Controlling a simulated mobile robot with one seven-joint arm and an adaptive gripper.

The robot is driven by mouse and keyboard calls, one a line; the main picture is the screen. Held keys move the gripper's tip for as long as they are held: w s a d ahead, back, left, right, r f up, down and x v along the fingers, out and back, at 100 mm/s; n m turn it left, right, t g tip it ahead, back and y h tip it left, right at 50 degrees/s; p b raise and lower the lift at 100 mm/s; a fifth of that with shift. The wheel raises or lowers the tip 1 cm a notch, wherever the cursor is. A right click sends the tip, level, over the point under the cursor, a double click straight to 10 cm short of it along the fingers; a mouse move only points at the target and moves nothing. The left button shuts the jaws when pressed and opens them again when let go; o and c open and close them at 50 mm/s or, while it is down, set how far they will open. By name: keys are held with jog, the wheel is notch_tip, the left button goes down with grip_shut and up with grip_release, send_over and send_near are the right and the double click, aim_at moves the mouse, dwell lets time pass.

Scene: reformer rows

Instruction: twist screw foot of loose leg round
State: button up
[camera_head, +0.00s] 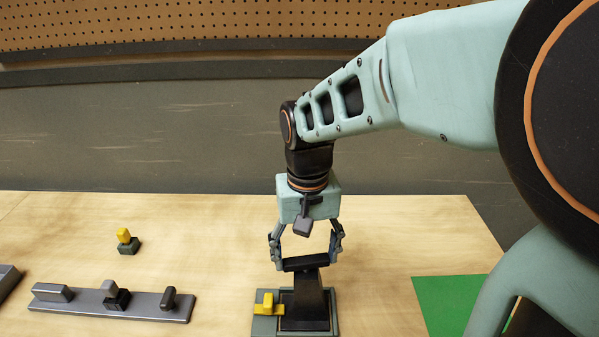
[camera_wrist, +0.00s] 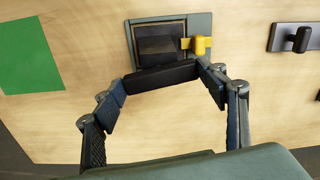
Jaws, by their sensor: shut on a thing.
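A black tapered leg (camera_head: 306,303) stands upright on a grey-green base plate (camera_head: 265,326) at the front middle of the table. A wide black bar across its top, which looks like the screw foot (camera_head: 306,262), lies between my fingers. My gripper (camera_head: 304,264) reaches down from above and is shut on this bar, one finger at each end. In the wrist view the bar (camera_wrist: 160,77) spans between the fingertips, with the base plate (camera_wrist: 203,24) beyond it. A yellow clamp (camera_head: 268,304) sits on the plate beside the leg. Any thread is hidden.
A grey rail (camera_head: 70,306) with several small blocks lies at the left. A small yellow-topped dark block (camera_head: 127,241) stands behind it. A green mat (camera_head: 445,300) lies at the right, partly behind my arm. Bare wooden table lies between them.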

jog(key=shift+m, duration=1)
jog(key=o, duration=1.2)
jog(key=shift+c, duration=0.2)
